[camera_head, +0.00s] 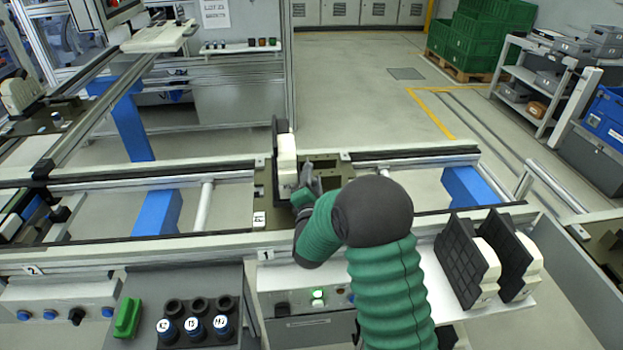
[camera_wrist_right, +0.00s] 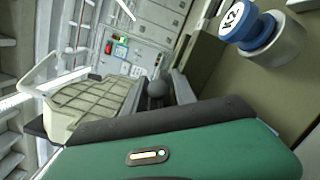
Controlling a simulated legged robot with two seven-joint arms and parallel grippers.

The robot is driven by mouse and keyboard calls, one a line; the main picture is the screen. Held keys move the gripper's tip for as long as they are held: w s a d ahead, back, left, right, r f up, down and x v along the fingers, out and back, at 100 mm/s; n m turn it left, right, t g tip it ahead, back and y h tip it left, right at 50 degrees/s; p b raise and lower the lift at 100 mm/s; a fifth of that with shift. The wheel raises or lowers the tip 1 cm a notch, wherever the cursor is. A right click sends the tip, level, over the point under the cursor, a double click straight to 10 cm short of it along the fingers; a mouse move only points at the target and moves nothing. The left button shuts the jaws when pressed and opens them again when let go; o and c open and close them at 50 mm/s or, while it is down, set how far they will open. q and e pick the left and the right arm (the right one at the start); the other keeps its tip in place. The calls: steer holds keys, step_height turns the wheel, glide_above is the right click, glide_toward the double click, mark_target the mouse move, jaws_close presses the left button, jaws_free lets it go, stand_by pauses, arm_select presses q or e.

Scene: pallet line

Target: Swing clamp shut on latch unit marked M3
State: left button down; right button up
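My right gripper (camera_head: 308,185) is at the pallet (camera_head: 264,193) in the middle of the line, close to the right side of an upright cream-and-black unit (camera_head: 287,160). In the right wrist view, two grey fingers (camera_wrist_right: 158,92) stand apart. A dark round knob (camera_wrist_right: 157,87) shows between them, with gaps on both sides, perhaps the clamp's handle end. A cream ribbed part (camera_wrist_right: 85,105) is left of the fingers. A blue cap marked K2 (camera_wrist_right: 255,30) is at upper right. I cannot read an M3 mark. My left gripper is not in view.
Two black-and-cream units (camera_head: 468,262) stand on a white shelf at right. A caddy of blue caps (camera_head: 193,325) and a green block (camera_head: 128,317) are at lower left. Conveyor rails (camera_head: 400,160) flank the pallet. A lit green button (camera_head: 318,294) is on the front panel.

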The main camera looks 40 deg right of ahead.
jaws_close()
steer(key=shift+f, duration=0.1)
stand_by(1.2)
